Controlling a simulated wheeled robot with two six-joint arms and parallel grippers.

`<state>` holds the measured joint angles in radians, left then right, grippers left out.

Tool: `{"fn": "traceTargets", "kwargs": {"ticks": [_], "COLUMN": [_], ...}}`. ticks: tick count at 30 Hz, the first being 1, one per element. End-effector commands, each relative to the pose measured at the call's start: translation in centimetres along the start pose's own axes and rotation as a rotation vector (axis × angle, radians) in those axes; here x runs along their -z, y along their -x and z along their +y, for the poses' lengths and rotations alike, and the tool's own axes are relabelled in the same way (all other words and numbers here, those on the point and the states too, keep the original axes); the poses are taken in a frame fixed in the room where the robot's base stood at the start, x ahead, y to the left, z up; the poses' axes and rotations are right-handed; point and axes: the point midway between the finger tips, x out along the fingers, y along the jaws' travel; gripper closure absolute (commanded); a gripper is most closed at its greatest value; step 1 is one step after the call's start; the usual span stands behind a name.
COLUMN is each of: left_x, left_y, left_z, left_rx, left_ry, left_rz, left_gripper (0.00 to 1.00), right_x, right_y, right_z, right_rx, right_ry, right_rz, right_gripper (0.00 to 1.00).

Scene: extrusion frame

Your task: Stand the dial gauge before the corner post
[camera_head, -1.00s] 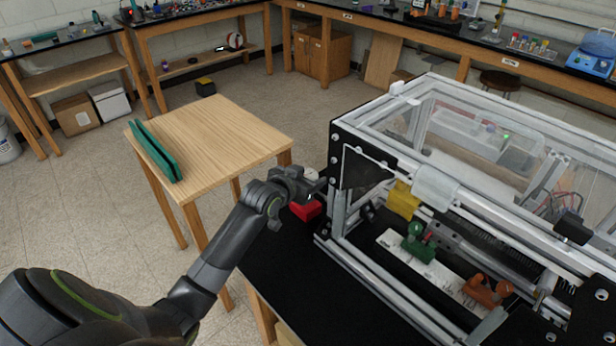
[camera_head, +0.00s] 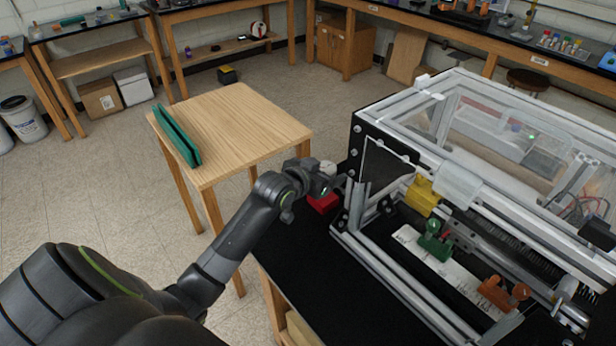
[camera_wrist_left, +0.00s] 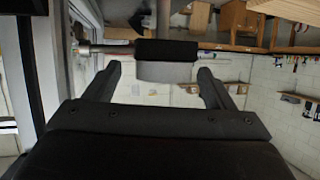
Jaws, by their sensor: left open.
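My left gripper (camera_head: 334,182) is open beside the near left corner post (camera_head: 357,205) of the aluminium extrusion frame. In the left wrist view, its two spread fingers (camera_wrist_left: 160,70) stand either side of a black and grey rounded body with a thin metal rod (camera_wrist_left: 165,50). This body looks like the dial gauge seen edge-on. I cannot tell whether the fingers touch it. In the head view my gripper largely hides it. My right gripper is out of view.
A wooden table (camera_head: 240,130) with a green slab-like piece (camera_head: 177,135) stands to the left. Inside the frame are yellow (camera_head: 423,196), green (camera_head: 435,243) and orange (camera_head: 503,293) fixtures.

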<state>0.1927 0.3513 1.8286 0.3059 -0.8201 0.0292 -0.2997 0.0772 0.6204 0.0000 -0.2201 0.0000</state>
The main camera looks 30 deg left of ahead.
Motion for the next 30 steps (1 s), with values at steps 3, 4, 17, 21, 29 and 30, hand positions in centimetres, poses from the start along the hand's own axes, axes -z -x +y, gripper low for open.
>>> {"fn": "traceTargets", "kwargs": {"ticks": [3, 4, 17, 21, 29, 30], "left_x": [-0.1, -0.1, 0.0, 0.0, 0.0, 0.0], "left_y": [1.9, 2.4, 8.9, 10.0, 10.3, 10.3], "left_z": [0.0, 0.0, 0.0, 0.0, 0.0, 0.0], "left_rx": [0.0, 0.001, 0.0, 0.0, -0.001, -0.001], "left_ry": [-0.002, -0.003, -0.002, -0.001, 0.001, 0.001], "left_rz": [0.0, 0.001, 0.001, -0.001, 0.0, 0.0], "left_gripper": [0.23, 0.23, 0.23, 0.23, 0.23, 0.23], "right_x": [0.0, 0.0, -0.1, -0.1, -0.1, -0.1], "right_y": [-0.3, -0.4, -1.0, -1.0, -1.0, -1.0], "right_z": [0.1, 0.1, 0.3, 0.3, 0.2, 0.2], "right_rx": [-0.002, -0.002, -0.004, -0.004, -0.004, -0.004], "right_ry": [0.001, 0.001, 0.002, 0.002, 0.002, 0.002], "right_rz": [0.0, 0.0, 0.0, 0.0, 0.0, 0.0], "right_gripper": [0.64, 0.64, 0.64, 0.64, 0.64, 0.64]}}
